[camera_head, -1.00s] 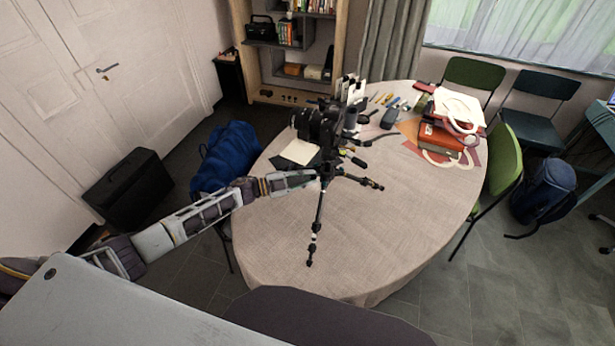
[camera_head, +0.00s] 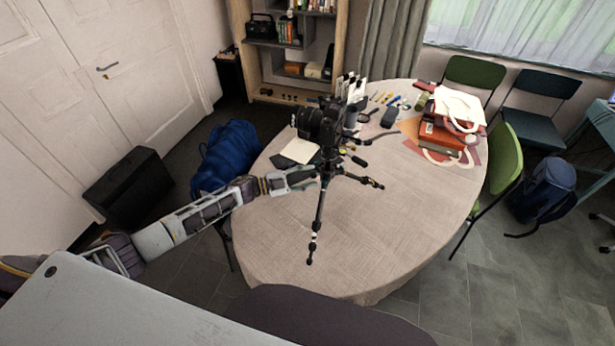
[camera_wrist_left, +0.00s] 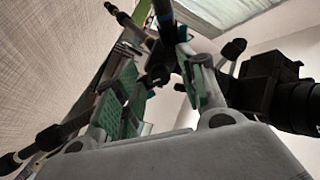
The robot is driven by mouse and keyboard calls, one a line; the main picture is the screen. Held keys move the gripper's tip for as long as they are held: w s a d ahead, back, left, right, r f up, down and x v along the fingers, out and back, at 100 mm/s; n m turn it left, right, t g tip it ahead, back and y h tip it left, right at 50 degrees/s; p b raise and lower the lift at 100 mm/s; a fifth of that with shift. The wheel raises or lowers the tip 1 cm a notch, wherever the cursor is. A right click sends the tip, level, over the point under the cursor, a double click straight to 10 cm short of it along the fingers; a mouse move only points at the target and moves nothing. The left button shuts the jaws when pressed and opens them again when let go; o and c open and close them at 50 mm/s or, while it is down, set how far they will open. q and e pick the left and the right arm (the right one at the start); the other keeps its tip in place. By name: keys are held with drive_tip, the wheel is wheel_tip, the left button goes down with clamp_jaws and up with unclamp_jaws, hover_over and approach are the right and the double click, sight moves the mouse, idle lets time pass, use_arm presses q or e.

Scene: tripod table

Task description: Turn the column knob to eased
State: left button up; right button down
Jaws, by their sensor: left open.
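A black tripod (camera_head: 319,215) stands on the round table (camera_head: 400,220), its legs spread, with a black camera (camera_head: 318,122) on top. My left gripper (camera_head: 308,180) is at the tripod's upper part, below the camera, coming from the left. In the left wrist view, my gripper (camera_wrist_left: 160,88) is open, its green-padded fingers on either side of dark tripod parts (camera_wrist_left: 158,72). The camera (camera_wrist_left: 265,88) shows at the right there. I cannot clearly pick out the column knob or its setting; I cannot tell whether the fingers touch anything. My right gripper is not in view.
A cream paper (camera_head: 300,150) lies beside the tripod. Red boxes or books (camera_head: 440,135) and small tools (camera_head: 388,100) are at the back of the table. The front of the table is clear. A blue bag (camera_head: 228,155) is left of it.

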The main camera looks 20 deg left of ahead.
use_arm(q)
drive_tip(key=v, duration=1.2)
idle(0.6)
